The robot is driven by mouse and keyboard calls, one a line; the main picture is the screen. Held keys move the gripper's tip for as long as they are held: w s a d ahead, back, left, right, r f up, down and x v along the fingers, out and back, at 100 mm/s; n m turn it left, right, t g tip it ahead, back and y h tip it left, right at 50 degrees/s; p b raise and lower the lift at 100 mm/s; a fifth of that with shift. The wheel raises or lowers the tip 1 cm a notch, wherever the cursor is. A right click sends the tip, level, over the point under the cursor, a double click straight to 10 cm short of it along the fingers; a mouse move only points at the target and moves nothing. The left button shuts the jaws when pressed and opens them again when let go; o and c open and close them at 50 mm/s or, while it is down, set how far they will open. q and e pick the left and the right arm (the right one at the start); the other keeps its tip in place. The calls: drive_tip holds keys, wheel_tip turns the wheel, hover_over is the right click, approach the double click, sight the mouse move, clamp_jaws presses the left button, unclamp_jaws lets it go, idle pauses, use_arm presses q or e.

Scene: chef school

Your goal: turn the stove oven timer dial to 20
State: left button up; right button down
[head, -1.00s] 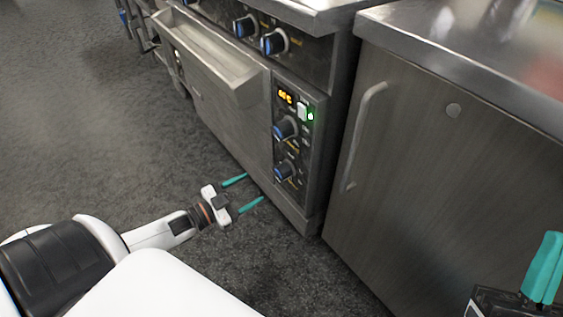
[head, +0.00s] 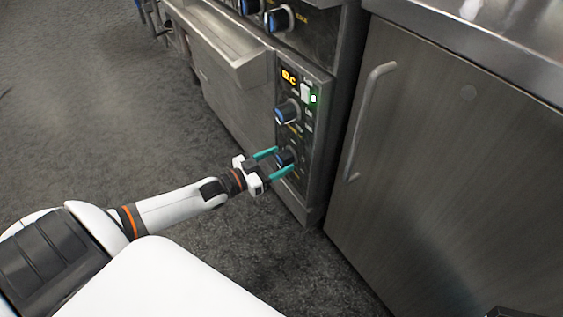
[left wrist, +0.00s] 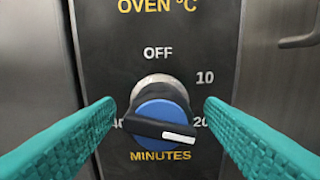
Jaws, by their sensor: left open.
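The timer dial (left wrist: 160,118) is a blue knob with a black bar handle, labelled MINUTES, in the left wrist view. The white mark on its bar points right and slightly down, toward the area by the 20 label. OFF is above the dial and 10 at upper right; the left label is partly hidden by a finger. In the head view the dial (head: 286,158) is the lower knob on the oven's control panel. My left gripper (head: 279,161) is open, its teal fingers on either side of the dial, with gaps showing. My right gripper's fingers are not in view.
The open drawer-like ledge (head: 232,62) juts out at upper left. A steel cabinet (head: 450,150) with a handle stands to the right. Floor (head: 100,110) is clear at left.

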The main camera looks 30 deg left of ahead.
use_arm(q)
drive_tip(key=shift+x, duration=0.85)
drive_tip(key=shift+c, duration=0.3)
